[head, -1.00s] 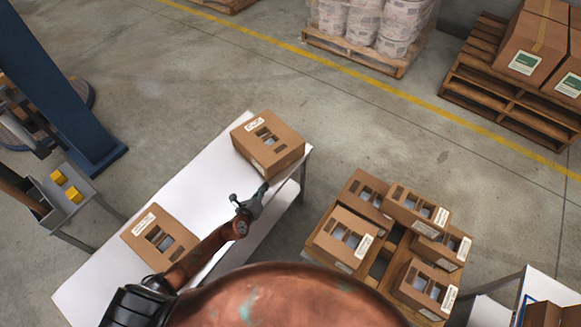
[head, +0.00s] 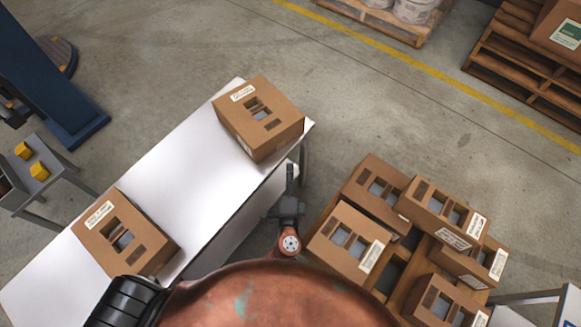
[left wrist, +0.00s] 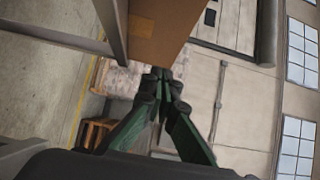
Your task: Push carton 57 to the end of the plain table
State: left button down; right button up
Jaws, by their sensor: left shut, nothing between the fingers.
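A brown carton (head: 258,117) sits at the far end of the plain white table (head: 200,170), close to the far edge. A second carton (head: 124,236) sits on the table's near left part. Both have white labels too small to read, so I cannot tell which is carton 57. My right gripper is out of view.
Several cartons (head: 343,240) stand on a wooden pallet at the lower right. A grey stand with yellow blocks (head: 38,171) is left of the table. Open floor lies beyond the table's far end. The table between the two cartons is bare.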

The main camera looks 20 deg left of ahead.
pick_arm(q)
send_near(284, 137)
jog(key=w+d, duration=0.2)
jog(key=w, duration=0.2)
jog(key=a, duration=0.1)
jog(key=w+a, duration=0.1)
jog(key=a+b, duration=0.1)
jog(key=shift+w+a+r, duration=0.1)
jog(key=shift+w+a, duration=0.15)
jog(key=shift+a, duration=0.1)
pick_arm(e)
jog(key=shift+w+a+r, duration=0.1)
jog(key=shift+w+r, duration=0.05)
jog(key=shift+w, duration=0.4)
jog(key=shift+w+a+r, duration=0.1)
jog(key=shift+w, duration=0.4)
